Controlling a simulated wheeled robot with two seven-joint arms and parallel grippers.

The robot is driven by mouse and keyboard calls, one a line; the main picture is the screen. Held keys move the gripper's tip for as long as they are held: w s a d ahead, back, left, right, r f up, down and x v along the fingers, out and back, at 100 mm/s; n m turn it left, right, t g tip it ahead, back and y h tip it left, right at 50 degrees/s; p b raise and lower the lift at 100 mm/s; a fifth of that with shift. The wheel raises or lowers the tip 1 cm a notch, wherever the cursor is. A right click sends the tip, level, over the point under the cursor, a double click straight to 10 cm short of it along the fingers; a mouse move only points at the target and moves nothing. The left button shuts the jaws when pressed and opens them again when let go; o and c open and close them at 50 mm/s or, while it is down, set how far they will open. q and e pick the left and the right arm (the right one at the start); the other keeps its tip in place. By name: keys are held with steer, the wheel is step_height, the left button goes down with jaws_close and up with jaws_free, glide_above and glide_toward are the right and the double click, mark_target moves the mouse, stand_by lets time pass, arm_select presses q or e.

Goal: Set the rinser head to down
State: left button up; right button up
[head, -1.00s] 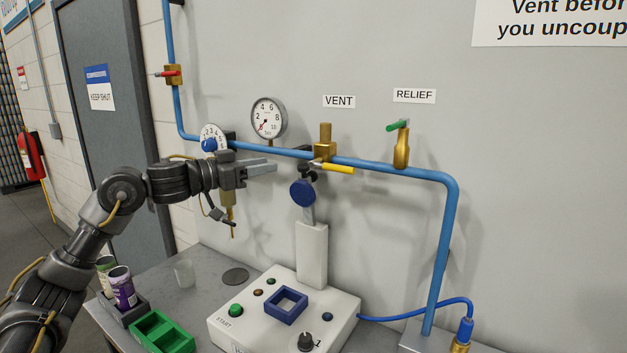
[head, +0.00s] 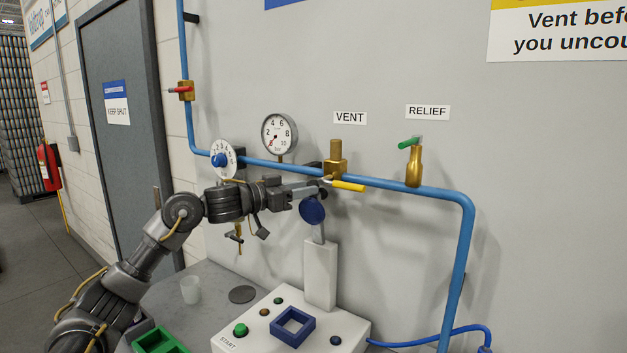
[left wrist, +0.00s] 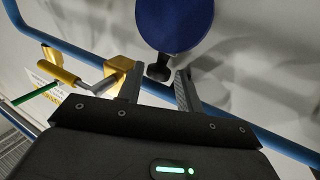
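The rinser head appears to be the blue round head (head: 312,209) on a grey stem above the white post (head: 320,275) of the machine; its face is turned outward. It also shows as a blue disc in the left wrist view (left wrist: 175,25), with a dark knob (left wrist: 159,72) at its lower edge. My left gripper (head: 314,188) is in front of the wall at the top of the head. In the left wrist view its two fingers (left wrist: 158,78) are apart, with the dark knob between their tips; contact is not clear. My right gripper is out of view.
The blue pipe (head: 410,188) runs just behind and above my left gripper. The vent valve's yellow handle (head: 348,186) is close to the fingertips. The white machine (head: 262,318), a clear cup (head: 190,290) and a green tray (head: 160,341) are below.

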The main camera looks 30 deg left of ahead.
arm_select(q)
steer(key=p+x, duration=0.1)
steer(key=x, duration=0.1)
steer(key=shift+w+d+r, duration=0.15)
steer(key=shift+w+d, duration=0.05)
steer(key=shift+w, duration=0.1)
steer(key=shift+w+d, duration=0.1)
steer(key=shift+w, duration=0.15)
jaws_close()
